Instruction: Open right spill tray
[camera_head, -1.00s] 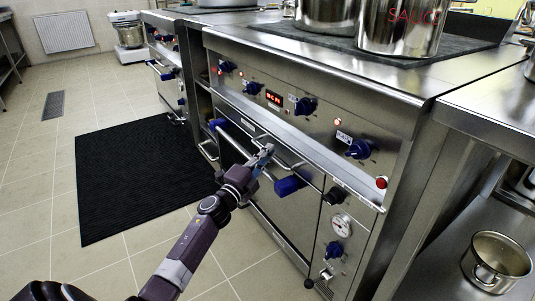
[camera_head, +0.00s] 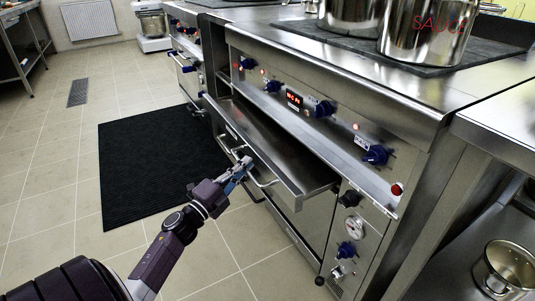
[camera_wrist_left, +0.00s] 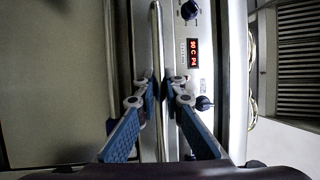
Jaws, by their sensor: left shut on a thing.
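The spill tray (camera_head: 275,150) is a shallow steel drawer under the control panel of the near stove. It is slid partly out, and its inside shows from above. A thin metal bar handle (camera_head: 264,184) runs along its front. My left gripper (camera_head: 245,164) is at this handle, shut on it. In the left wrist view the handle bar (camera_wrist_left: 156,35) passes between the blue fingers of the left gripper (camera_wrist_left: 161,92). My right gripper is not in view.
The control panel (camera_head: 315,115) with blue knobs sits above the tray. Steel pots (camera_head: 427,38) stand on the stove top. A black mat (camera_head: 160,165) lies on the tiled floor at the left. Another pot (camera_head: 508,268) is at lower right. The floor before the stove is clear.

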